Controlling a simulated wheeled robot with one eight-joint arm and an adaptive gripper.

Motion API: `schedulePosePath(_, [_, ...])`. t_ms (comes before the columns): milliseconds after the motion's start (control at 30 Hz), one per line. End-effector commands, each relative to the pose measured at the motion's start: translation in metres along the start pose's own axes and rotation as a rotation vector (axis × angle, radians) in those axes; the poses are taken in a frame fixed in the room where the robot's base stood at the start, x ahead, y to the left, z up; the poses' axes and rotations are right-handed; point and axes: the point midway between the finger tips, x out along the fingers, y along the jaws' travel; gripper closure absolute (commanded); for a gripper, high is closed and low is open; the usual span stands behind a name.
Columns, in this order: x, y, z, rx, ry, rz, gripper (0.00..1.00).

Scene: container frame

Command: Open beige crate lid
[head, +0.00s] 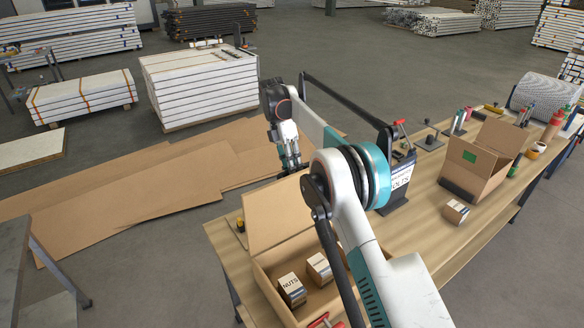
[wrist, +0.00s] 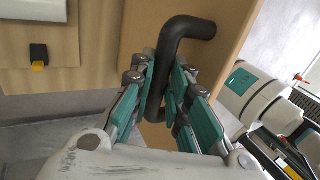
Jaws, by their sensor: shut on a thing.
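The beige crate (head: 264,284) sits at the near left end of the wooden workbench. Its lid (head: 272,214) stands raised at the crate's far side, so the inside shows. My gripper (head: 291,164) is at the lid's upper right corner. In the wrist view, the fingers of my gripper (wrist: 171,92) are closed around the bent black handle (wrist: 190,27) on the beige lid panel (wrist: 138,35). In the head view the handle is mostly hidden by the gripper. My arm covers the crate's right side.
A box marked NUTS (head: 291,289) and another small carton (head: 319,267) are in the crate. An open cardboard box (head: 470,170), a small carton (head: 455,211) and a dark labelled container (head: 400,188) stand farther right on the workbench (head: 432,225). Cardboard sheets (head: 130,195) lie on the floor.

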Motion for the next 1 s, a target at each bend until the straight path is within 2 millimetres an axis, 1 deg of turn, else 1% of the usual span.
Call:
schedulePosePath(33, [0.004,0.003,-0.001,-0.003,0.001,0.003,1.00])
schedulePosePath(67, [0.004,0.003,-0.001,-0.003,0.001,0.003,0.80])
schedulePosePath(100, [0.003,0.003,-0.001,-0.003,0.001,0.003,0.71])
schedulePosePath(133, [0.003,0.003,0.000,-0.003,0.001,0.003,0.64])
schedulePosePath(467, [0.001,0.001,0.000,0.000,0.000,0.001,0.64])
schedulePosePath(567, [-0.004,-0.002,0.000,0.000,0.000,0.001,0.64])
schedulePosePath(667, [-0.015,-0.007,0.000,0.000,0.000,0.001,0.64])
schedulePosePath(833, [-0.045,-0.023,0.000,-0.001,0.000,0.001,0.64])
schedulePosePath(1000, [-0.070,-0.035,0.000,-0.001,0.000,0.002,0.64])
